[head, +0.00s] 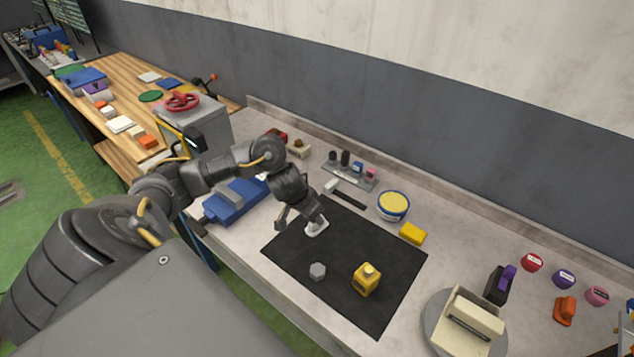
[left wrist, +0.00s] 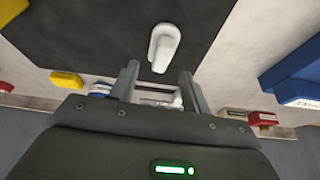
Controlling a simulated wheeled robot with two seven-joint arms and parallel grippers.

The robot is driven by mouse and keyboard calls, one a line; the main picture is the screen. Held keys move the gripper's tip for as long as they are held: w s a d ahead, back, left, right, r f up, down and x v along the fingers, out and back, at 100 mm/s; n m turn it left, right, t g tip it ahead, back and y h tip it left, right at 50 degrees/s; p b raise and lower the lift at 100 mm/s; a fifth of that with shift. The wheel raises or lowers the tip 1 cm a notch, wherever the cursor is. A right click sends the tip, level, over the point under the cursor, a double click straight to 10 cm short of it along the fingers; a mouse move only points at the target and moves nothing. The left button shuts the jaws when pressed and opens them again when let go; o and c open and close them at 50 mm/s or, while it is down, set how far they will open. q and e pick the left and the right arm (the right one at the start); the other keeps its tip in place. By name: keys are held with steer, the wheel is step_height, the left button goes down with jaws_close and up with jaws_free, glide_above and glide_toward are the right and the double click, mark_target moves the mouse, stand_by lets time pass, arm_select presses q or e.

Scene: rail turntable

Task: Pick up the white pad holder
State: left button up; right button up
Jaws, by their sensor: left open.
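The white pad holder (head: 316,229) stands near the far left edge of the black mat (head: 385,268) in the head view. In the left wrist view the white pad holder (left wrist: 163,46) shows as a small rounded white piece on the dark mat, just beyond the fingertips. My left gripper (head: 301,215) is over the mat's upper left part, right at the holder, and partly covers it. In the left wrist view its two fingers (left wrist: 158,80) are apart with nothing held between them. I cannot tell whether a finger touches the holder. My right gripper is not in view.
A blue case (head: 237,203) is to the left. A turntable (head: 433,312) is at right.

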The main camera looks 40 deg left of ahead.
arm_select(q)
steer(key=shift+w+f, duration=0.25)
steer(key=shift+f, duration=0.15)
steer(key=shift+w+f, duration=0.15)
steer(key=shift+d+f, duration=0.1)
steer(key=shift+f, duration=0.2)
steer(key=x, duration=0.4)
steer(key=shift+w+a+f, duration=0.1)
steer(key=shift+w+a, duration=0.1)
steer(key=shift+w, duration=0.05)
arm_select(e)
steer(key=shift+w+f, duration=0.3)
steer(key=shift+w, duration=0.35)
